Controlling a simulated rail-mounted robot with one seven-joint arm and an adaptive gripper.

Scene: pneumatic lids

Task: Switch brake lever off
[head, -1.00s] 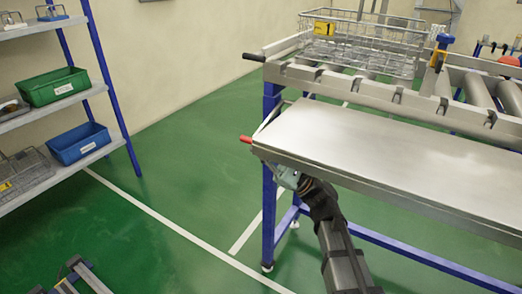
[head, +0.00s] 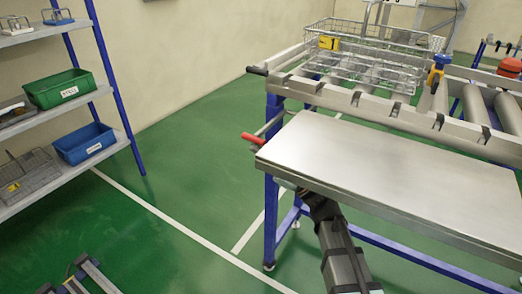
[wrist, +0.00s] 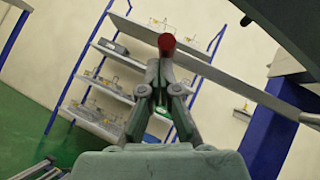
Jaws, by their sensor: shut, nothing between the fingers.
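The red-tipped brake lever (head: 253,139) sticks out at the left end of the steel-topped table (head: 390,175), just above its near left corner. In the wrist view its red end (wrist: 166,43) sits right at the tips of my gripper (wrist: 160,68). My gripper is shut, with its fingers together and nothing between them. The fingertips seem to touch the lever or lie just under it; I cannot tell which. In the head view my gripper is hidden under the table's edge, and only my arm shows below.
A black-tipped handle (head: 257,70) sticks out of the roller conveyor frame behind the table. A wire basket (head: 375,45) stands on the conveyor. Shelves with a green bin (head: 60,88) and a blue bin (head: 85,143) stand at left. The green floor between is clear.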

